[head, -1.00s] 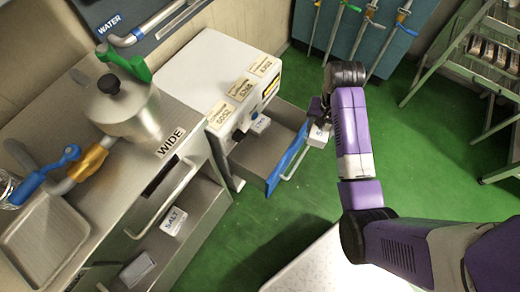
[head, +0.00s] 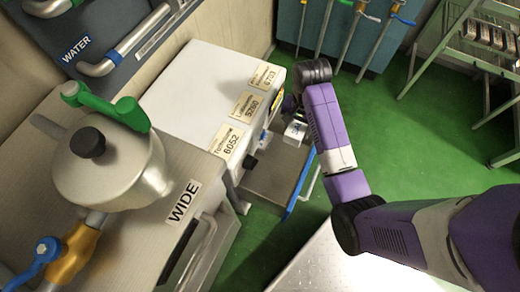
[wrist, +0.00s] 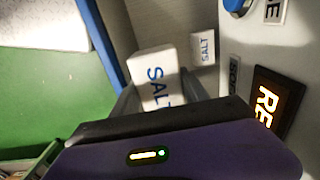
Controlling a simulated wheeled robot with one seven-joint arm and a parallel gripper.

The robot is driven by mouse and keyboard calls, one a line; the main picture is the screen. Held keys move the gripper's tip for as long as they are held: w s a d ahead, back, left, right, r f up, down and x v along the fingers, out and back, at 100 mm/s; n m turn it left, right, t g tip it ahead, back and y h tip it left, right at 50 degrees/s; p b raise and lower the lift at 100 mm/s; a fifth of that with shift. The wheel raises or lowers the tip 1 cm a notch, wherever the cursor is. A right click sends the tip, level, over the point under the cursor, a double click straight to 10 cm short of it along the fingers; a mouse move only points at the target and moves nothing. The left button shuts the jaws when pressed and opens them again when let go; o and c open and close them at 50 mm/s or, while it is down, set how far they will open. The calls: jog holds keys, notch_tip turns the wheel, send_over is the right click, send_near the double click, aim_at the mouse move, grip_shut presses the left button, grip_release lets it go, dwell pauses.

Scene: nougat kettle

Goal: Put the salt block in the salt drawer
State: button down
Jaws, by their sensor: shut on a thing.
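The salt block (wrist: 155,80) is white with blue SALT lettering. My gripper (wrist: 157,98) is shut on it; the block also shows in the head view (head: 296,131), at the far end of the open drawer. This drawer (head: 265,185) is a grey tray with a blue front edge, pulled out of the white cabinet. In the wrist view the block appears over the drawer's grey interior, between the blue edge and the cabinet face. A small white SALT tag or block (wrist: 204,48) lies inside it. I cannot tell whether the held block touches the drawer.
The white cabinet (head: 190,90) stands left of my gripper, with a lit panel (wrist: 266,105) close by in the wrist view. A metal kettle (head: 110,165) and a WIDE-labelled counter (head: 205,185) are at left. Green floor (head: 400,150) is open at right.

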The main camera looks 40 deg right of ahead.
aim_at(287, 157)
jog(key=shift+w+f, duration=0.25)
jog(key=shift+f, duration=0.2)
notch_tip(287, 157, down, 20)
jog(key=b, duration=0.7)
jog(key=shift+w+r+b, duration=0.15)
jog(key=shift+r+b, duration=0.05)
jog(key=shift+b, duration=0.15)
jog(key=shift+f, duration=0.15)
jog(key=c, duration=0.6)
grip_release()
notch_tip(287, 157, up, 12)
jog(key=p, duration=0.4)
jog(key=shift+p, duration=0.4)
jog(key=shift+r, duration=0.25)
